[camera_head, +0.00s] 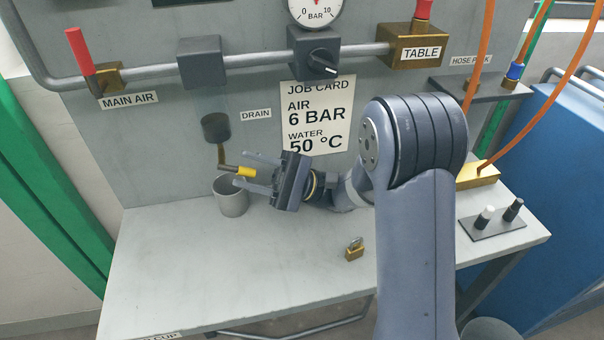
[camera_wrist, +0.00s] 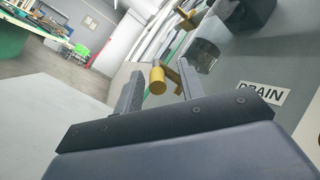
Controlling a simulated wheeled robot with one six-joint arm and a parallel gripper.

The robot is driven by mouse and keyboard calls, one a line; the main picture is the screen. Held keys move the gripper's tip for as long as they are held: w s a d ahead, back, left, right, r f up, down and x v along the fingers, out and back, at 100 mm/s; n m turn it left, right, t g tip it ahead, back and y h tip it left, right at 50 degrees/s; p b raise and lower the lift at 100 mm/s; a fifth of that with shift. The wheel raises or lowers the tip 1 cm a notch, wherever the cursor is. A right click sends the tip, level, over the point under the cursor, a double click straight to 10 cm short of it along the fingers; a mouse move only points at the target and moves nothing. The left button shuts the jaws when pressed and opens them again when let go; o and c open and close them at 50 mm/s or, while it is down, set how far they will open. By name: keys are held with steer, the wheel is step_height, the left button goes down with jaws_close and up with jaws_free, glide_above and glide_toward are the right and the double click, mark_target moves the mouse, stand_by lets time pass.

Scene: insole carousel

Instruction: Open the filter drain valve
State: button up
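The drain valve hangs under the dark filter bowl (camera_head: 216,127), left of the DRAIN label (camera_head: 256,114). Its brass stem runs down from the bowl, and a lever with a yellow tip (camera_head: 246,171) sticks out sideways to the right. My gripper (camera_head: 241,168) is open, one finger above the yellow tip and one below it. In the wrist view the yellow tip (camera_wrist: 157,81) shows between the fingers of my gripper (camera_wrist: 160,72), with gaps visible on both sides. Whether any finger touches the lever is hard to tell.
A grey cup (camera_head: 231,199) stands on the bench (camera_head: 180,265) just below the lever and my lower finger. A brass padlock (camera_head: 354,249) lies on the bench. The red-handled MAIN AIR valve (camera_head: 82,55) and the pipe run above. The front left of the bench is clear.

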steer(key=w+d+b, duration=0.2)
steer(key=d+b, duration=0.7)
steer(key=b, duration=0.7)
steer(key=shift+d, duration=0.3)
